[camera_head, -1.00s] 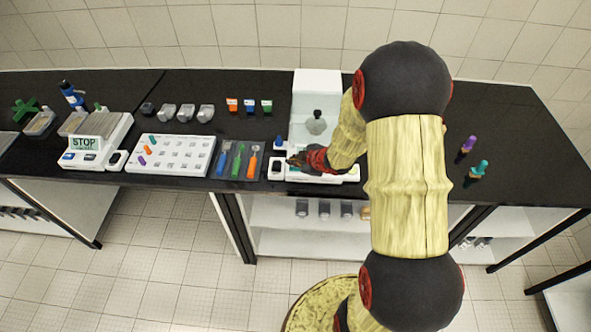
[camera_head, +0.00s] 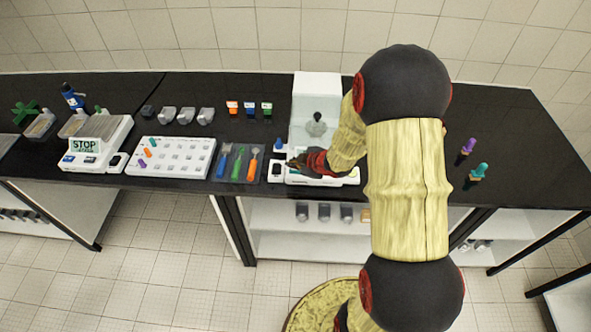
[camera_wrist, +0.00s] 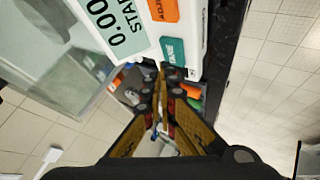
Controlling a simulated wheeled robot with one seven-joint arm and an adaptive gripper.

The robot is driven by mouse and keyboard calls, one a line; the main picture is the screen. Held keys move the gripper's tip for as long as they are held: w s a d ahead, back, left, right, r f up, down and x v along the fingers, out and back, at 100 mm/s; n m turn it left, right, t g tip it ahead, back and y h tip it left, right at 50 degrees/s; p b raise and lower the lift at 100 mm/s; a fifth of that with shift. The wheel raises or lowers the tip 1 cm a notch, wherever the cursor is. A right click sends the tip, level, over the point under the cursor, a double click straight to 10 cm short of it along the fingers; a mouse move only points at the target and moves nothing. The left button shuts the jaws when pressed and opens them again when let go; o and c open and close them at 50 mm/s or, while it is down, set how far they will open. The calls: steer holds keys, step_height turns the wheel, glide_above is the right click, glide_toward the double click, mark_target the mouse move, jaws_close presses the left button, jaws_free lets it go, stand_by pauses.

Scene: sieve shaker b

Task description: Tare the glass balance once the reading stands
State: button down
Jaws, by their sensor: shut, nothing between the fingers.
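The glass balance (camera_head: 312,93) stands on the black bench, partly hidden behind my arm in the head view. In the wrist view its front panel shows a display (camera_wrist: 118,28) that reads "0.00…" with "STA…" below, both cut off by the frame edge. An orange key (camera_wrist: 163,9) and a teal key (camera_wrist: 173,51), whose lettering looks like "TARE", sit beside the display. My gripper (camera_wrist: 160,72) is shut and empty, its fingertips at or just short of the teal key's edge. I cannot tell whether they touch it. In the head view my gripper (camera_head: 298,162) is over the balance's front.
Left of the balance lie coloured tools (camera_head: 237,163), a white tray (camera_head: 195,158) and a device showing "STOP" (camera_head: 86,146). Small bottles (camera_head: 249,108) stand behind. Purple and teal-topped items (camera_head: 466,146) stand to the right, with bare bench around them.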

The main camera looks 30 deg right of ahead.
mark_target(294, 171)
steer(key=shift+f, duration=0.1)
steer(key=shift+f+b, duration=0.3)
steer(key=shift+f+b, duration=0.35)
steer(key=shift+f, duration=0.15)
stand_by(0.9)
stand_by(0.4)
steer(key=shift+r+p, duration=0.85)
steer(key=shift+r, duration=0.05)
step_height(294, 171, up, 5)
steer(key=p, duration=0.4)
steer(key=shift+p, duration=0.35)
stand_by(0.3)
